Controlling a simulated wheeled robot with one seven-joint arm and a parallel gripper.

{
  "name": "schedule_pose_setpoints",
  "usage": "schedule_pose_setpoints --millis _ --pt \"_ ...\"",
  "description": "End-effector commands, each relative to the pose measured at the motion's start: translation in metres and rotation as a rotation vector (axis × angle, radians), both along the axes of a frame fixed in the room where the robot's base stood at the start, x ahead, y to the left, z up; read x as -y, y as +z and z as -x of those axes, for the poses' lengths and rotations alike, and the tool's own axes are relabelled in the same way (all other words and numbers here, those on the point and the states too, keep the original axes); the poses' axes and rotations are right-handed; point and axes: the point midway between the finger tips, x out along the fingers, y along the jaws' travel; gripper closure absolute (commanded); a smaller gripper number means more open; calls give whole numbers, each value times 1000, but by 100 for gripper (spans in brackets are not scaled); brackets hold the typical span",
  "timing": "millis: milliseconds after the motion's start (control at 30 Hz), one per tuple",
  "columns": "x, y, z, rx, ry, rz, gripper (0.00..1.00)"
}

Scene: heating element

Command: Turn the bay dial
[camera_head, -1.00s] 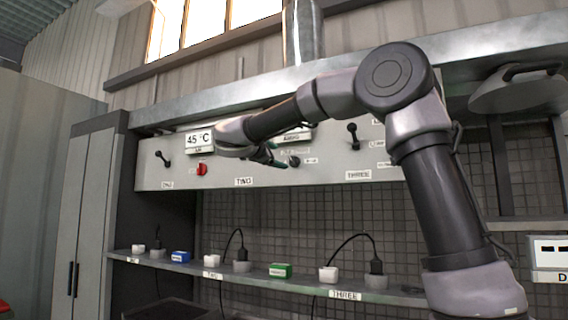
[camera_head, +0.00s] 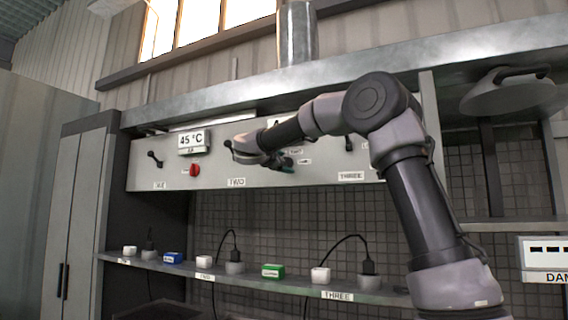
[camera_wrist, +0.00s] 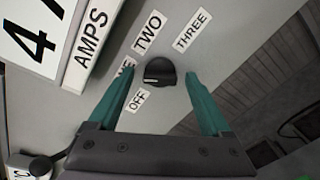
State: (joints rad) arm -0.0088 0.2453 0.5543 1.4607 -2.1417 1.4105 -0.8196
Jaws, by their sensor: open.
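The bay dial (camera_wrist: 160,72) is a round black knob on the grey panel (camera_wrist: 225,32) in the wrist view. Labels reading OFF, TWO and THREE surround it, and another is partly covered by a finger. My gripper (camera_wrist: 162,76) is open, its two teal fingers on either side of the dial with gaps between them and the knob. I cannot tell how deep the fingertips reach. In the head view, my gripper (camera_head: 286,163) is at the panel above the right of the TWO label, and the dial is not clearly distinguishable there.
The panel also carries a 45 °C display (camera_head: 191,142), a red switch (camera_head: 195,170) and black levers (camera_head: 155,158). An AMPS display (camera_wrist: 55,35) stands close left of the fingers. Below, a shelf (camera_head: 306,290) holds plugs and small white, blue and green blocks.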

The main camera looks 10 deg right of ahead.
Motion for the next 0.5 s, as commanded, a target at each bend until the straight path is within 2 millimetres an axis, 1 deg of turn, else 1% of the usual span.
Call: schedule_pose_setpoints --millis 33,67,100,167,200,233,267,500 --pt "0 0 0 0 0 0 18" --pt "0 0 0 0 0 0 29" --pt "0 0 0 0 0 0 44" --pt "0 0 0 0 0 0 67" --pt "0 0 0 0 0 0 82" --pt "0 0 0 0 0 0 94" --pt "0 0 0 0 0 0 100" --pt "0 0 1 12 -1 -15 100"
